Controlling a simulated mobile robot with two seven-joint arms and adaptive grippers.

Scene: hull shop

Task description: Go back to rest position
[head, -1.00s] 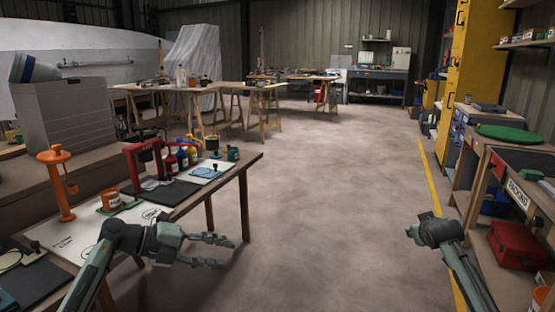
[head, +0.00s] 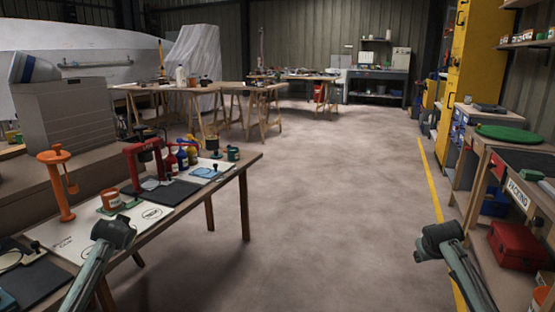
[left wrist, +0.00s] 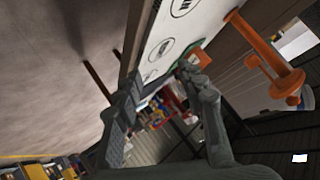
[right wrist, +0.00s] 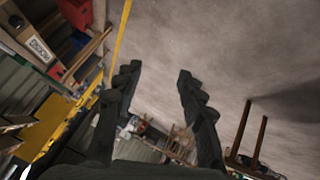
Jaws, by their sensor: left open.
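My left gripper (left wrist: 160,78) shows in the left wrist view with its fingers apart and nothing between them. In the head view only my left forearm and wrist show, over the near edge of the left table (head: 187,202); the fingers are hidden there. My right gripper (right wrist: 157,75) shows in the right wrist view with its fingers apart and empty, with floor behind. In the head view my right arm stands at the lower right, its fingers hidden.
The left table holds an orange stand (head: 56,185), an orange pot (head: 111,199), a red frame (head: 133,165) and several bottles. On the right stand a bench and a red case (head: 516,245). The floor (head: 320,200) between is clear.

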